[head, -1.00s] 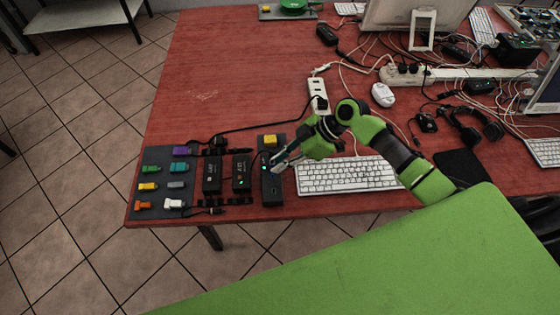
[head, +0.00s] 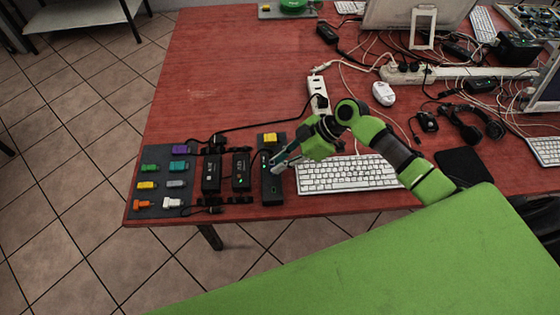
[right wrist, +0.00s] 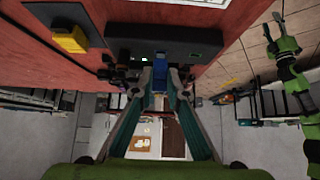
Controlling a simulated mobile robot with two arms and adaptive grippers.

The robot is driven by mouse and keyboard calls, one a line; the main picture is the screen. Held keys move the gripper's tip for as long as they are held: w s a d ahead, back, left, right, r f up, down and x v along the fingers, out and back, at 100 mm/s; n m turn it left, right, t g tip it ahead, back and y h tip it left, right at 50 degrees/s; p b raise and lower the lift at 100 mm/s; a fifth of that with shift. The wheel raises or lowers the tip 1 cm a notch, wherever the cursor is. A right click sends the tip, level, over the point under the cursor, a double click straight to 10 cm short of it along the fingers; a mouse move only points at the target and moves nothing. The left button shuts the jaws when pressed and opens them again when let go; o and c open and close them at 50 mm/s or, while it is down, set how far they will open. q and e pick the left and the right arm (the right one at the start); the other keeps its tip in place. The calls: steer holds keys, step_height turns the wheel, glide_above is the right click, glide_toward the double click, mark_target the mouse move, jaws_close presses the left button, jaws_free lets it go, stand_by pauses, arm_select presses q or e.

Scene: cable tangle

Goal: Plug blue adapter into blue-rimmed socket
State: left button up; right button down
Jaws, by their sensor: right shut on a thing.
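In the right wrist view, the gripper (right wrist: 159,88) is shut on the blue adapter (right wrist: 159,76). The adapter's far end points at the edge of the black box (right wrist: 185,42); I cannot tell whether it touches or enters a socket. The fingers hide the adapter in the head view. No blue rim can be made out.
Several coloured adapters, among them a purple one (head: 179,149), lie on the mat's left side. Two more black boxes (head: 211,172) stand beside the socket box. A yellow block (head: 270,137) is behind it, and a white keyboard (head: 347,175) lies close on the right.

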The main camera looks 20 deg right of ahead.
steer(key=shift+f+b, duration=0.55)
steer(key=shift+f, duration=0.15)
steer(key=c, duration=1.9)
jaws_free()
